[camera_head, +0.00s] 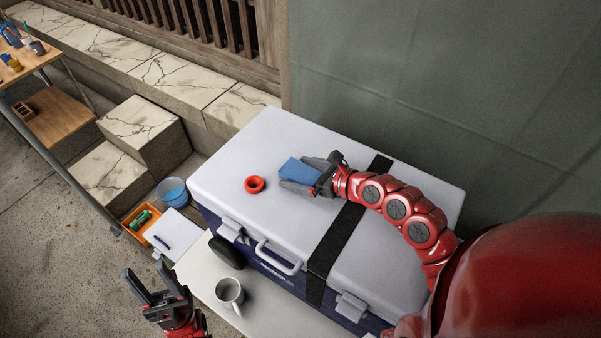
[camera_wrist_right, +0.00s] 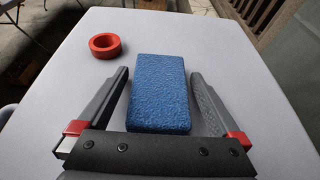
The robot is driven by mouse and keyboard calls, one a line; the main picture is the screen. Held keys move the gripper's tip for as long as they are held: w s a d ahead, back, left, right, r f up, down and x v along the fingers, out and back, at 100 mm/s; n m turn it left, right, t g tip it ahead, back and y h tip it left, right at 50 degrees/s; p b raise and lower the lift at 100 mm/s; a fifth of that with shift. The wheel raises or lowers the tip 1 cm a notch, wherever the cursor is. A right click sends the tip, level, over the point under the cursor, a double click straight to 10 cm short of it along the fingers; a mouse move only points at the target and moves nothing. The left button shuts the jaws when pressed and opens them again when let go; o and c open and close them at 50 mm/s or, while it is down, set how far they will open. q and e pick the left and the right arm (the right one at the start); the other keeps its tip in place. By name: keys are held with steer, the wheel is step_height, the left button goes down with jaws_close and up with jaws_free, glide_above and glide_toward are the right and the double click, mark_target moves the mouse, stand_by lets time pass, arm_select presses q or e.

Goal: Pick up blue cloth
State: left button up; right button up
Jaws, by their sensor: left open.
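The blue cloth (camera_head: 299,171) is a rectangular, sponge-like block lying flat on the white lid of a cooler box. My right gripper (camera_head: 306,175) is low over the lid, with its fingers on either side of the blue cloth. In the right wrist view the blue cloth (camera_wrist_right: 159,92) lies between the two open fingers (camera_wrist_right: 160,90), with a gap showing on both sides. My left gripper (camera_head: 140,287) is open and empty at the lower left, away from the cooler.
A red ring (camera_head: 255,184) lies on the cooler lid (camera_head: 240,150) left of the blue cloth. A black strap (camera_head: 335,238) crosses the cooler. A mug (camera_head: 230,294) stands in front. A wall (camera_head: 430,80) rises behind. An orange tray (camera_head: 141,222) and blue bucket (camera_head: 173,192) are at the left.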

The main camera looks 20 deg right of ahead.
steer(key=c, duration=1.2)
steer(key=shift+r, duration=0.1)
